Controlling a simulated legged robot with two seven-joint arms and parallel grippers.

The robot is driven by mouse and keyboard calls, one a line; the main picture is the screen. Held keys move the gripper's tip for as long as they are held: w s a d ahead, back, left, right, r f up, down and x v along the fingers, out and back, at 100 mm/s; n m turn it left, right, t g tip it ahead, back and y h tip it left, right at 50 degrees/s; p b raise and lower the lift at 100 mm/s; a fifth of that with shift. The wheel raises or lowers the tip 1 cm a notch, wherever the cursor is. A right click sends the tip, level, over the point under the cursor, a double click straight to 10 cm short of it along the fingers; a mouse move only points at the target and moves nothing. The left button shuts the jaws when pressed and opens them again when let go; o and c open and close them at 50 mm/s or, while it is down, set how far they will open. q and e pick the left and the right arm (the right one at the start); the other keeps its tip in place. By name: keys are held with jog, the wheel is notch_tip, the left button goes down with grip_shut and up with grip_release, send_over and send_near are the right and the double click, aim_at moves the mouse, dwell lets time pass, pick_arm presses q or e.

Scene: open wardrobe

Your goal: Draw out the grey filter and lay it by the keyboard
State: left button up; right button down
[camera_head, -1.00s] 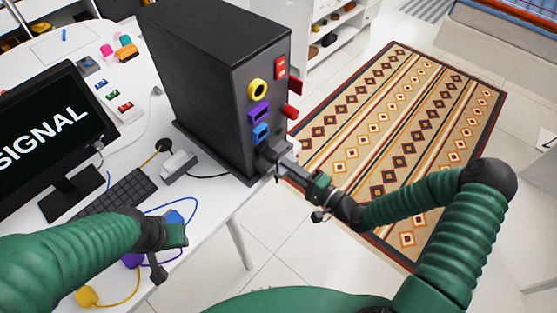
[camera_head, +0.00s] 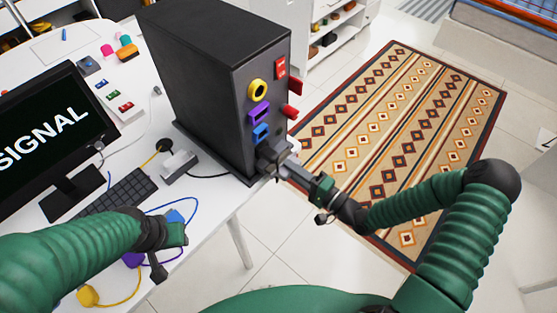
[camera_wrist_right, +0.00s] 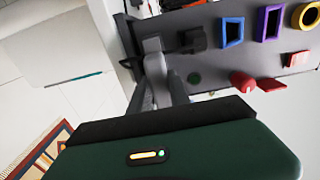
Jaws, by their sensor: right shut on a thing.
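The black computer tower (camera_head: 205,70) stands on the white table, with coloured parts on its front face. My right gripper (camera_head: 273,160) is at the lower front of the tower, below the blue port. In the right wrist view its two fingers (camera_wrist_right: 160,82) are closed around a light grey piece, the grey filter (camera_wrist_right: 153,60), at the tower's face. The fingers mostly hide it in the head view; how far it sits in the tower is unclear. The keyboard (camera_head: 118,193) lies before the monitor. My left gripper (camera_head: 178,236) is just beyond its near end; its jaw opening is unclear.
The monitor (camera_head: 45,120) stands left. A grey box (camera_head: 180,164) and several coloured plugs with cables, such as a yellow one (camera_head: 88,296), lie around the keyboard. Red parts (camera_head: 290,111) jut from the tower's front. The patterned rug (camera_head: 410,140) lies beyond the table's edge.

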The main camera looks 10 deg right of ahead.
pick_arm(q)
jog(key=shift+r, duration=0.15)
pick_arm(e)
jog(key=shift+s+d, duration=0.4)
jog(key=shift+s, duration=0.1)
pick_arm(q)
jog(key=shift+r+p, duration=0.35)
jog(key=shift+p, duration=0.15)
pick_arm(e)
jog(key=shift+v, duration=1.95)
